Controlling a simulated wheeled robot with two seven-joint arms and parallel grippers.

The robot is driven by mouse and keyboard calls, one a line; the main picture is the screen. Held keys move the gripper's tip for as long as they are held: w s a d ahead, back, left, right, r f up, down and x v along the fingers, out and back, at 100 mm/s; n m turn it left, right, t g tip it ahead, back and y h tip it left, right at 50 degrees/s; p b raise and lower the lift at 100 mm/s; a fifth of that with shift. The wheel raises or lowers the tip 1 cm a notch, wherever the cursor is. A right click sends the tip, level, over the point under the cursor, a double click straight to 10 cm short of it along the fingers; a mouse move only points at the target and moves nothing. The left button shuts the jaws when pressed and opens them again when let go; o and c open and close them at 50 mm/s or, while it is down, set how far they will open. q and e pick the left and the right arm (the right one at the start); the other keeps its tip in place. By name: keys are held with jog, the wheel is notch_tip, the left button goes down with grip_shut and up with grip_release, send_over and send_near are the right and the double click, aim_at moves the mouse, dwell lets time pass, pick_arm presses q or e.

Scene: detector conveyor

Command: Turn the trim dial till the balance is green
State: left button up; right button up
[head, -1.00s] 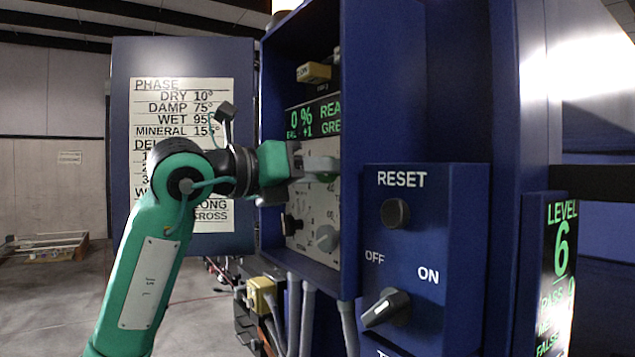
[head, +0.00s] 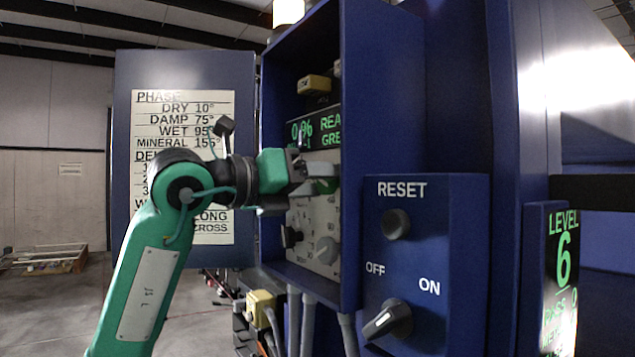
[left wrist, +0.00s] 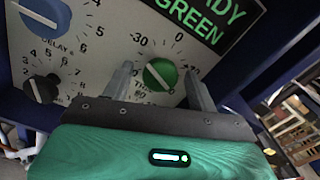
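The green trim dial (left wrist: 160,75) sits on the pale panel, with a scale marked -30, 0 and more numbers around it. In the left wrist view my left gripper (left wrist: 158,80) has one finger on each side of the dial, with a visible gap on both sides. In the head view the gripper (head: 318,172) is inside the blue cabinet and mostly covers the dial. The display (head: 318,130) above shows green text, "0 %", "REA" and "GRE", partly hidden; the left wrist view shows "DY" and "GREEN". My right gripper is not in view.
A blue delay knob (left wrist: 40,14) and a black knob (left wrist: 42,88) are left of the dial. The cabinet's side wall (head: 350,150) stands close right of my gripper. A box with a reset button (head: 396,224) and an off/on switch (head: 388,321) is nearer.

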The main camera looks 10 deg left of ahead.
pick_arm(q)
jog(key=shift+f, duration=0.1)
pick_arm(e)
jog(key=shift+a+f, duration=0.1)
pick_arm(q)
jog(key=shift+s+a+b, duration=0.3)
jog(key=shift+a, duration=0.05)
jog(key=b+v, duration=0.3)
jog(key=v, duration=1)
jog(key=shift+b, duration=0.35)
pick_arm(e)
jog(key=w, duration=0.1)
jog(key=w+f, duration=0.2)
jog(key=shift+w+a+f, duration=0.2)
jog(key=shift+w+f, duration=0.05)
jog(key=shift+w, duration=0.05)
pick_arm(q)
jog(key=shift+d, duration=0.1)
